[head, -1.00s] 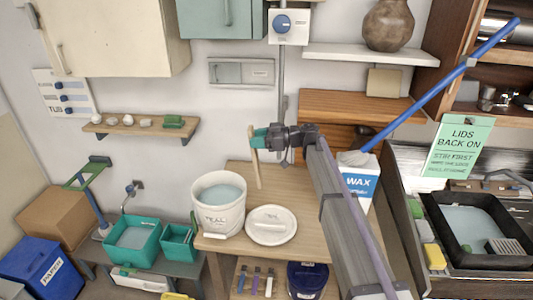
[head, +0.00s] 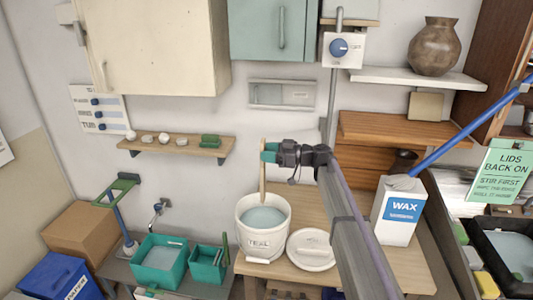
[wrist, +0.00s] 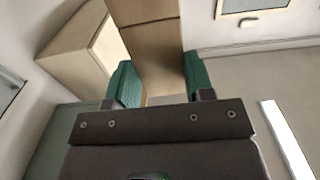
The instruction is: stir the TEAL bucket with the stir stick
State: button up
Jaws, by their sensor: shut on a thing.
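The white bucket labelled TEAL (head: 264,243) stands on the wooden table, open, with pale teal glaze (head: 262,218) inside. My gripper (head: 268,152) is above the bucket, its teal fingers shut on the wooden stir stick (head: 262,180). The stick hangs nearly upright, its lower end at the bucket's far rim in the picture. I cannot tell whether its tip is inside the bucket or behind it. In the wrist view the stick (wrist: 155,50) is between both teal fingers (wrist: 160,85); its lower end is not seen there.
A white lid (head: 312,250) lies on the table (head: 420,275) right of the bucket. A WAX carton (head: 398,212) with a blue pole stands farther right. Teal basins (head: 160,262) are at the left. A wall shelf (head: 175,148) holds small items. Cabinets hang above.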

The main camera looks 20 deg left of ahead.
aim_at(264, 192)
jog(key=f+b, duration=1)
jog(key=b, duration=0.1)
jog(key=s+f+b, duration=0.1)
jog(key=f+b, duration=0.4)
jog(key=f, duration=0.1)
jog(key=shift+s+d+f+b, duration=0.1)
jog(key=shift+d+b, duration=0.1)
jog(key=shift+b, duration=0.15)
jog(key=f+b, duration=0.2)
jog(key=w+f+b, duration=0.1)
jog(key=f, duration=0.1)
jog(key=shift+w+a, duration=0.1)
jog(key=shift+a, duration=0.2)
jog(key=shift+r, duration=0.1)
jog(key=shift+d, duration=0.1)
